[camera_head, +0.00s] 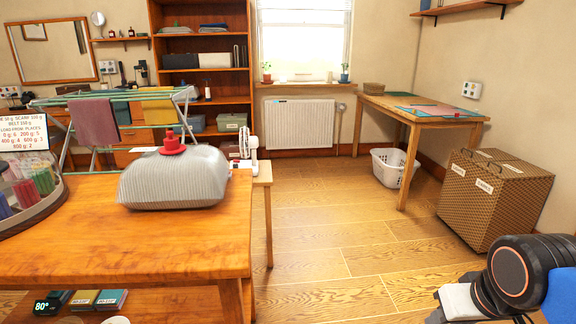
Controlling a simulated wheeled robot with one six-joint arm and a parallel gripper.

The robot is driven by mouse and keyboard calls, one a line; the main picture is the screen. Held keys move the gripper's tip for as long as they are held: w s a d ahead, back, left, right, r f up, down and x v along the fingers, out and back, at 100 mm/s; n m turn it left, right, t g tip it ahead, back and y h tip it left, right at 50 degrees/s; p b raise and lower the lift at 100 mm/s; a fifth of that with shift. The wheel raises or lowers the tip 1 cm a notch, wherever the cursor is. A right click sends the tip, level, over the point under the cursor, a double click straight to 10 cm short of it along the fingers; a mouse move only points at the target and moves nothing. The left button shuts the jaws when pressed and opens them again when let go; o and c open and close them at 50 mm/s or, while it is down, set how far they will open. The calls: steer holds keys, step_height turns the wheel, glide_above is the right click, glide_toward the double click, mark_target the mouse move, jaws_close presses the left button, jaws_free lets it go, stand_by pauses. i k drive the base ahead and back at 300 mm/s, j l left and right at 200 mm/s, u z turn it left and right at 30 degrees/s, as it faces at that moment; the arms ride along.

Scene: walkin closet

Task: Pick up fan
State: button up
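A small white fan (246,147) stands upright on a light wooden table, just behind the right end of the orange wooden table in the foreground. The ribbed grey object in front stands close to it on the left, and its lower part is hard to make out. My arm shows only in part at the lower right corner, with a dark joint and an orange ring, far from the fan. I see no gripper fingertips in this view.
The wooden table (180,262) fills the left foreground, bearing a ribbed grey object (175,180) with a red knob. A drying rack (95,100) stands behind it. A white basket (390,168) and a woven hamper (490,205) are at the right. The middle floor is clear.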

mark_target(253, 143)
steer(key=i+l, duration=0.35)
steer(key=i+l+u, duration=0.1)
steer(key=i+l, duration=0.25)
steer(key=l, duration=0.15)
steer(key=i+l, duration=0.35)
steer(key=i+l+u, duration=0.1)
steer(key=i+l, duration=0.2)
steer(key=l, duration=0.25)
steer(key=i+j+u, duration=0.2)
steer(key=i, duration=1.5)
steer(key=l, duration=0.1)
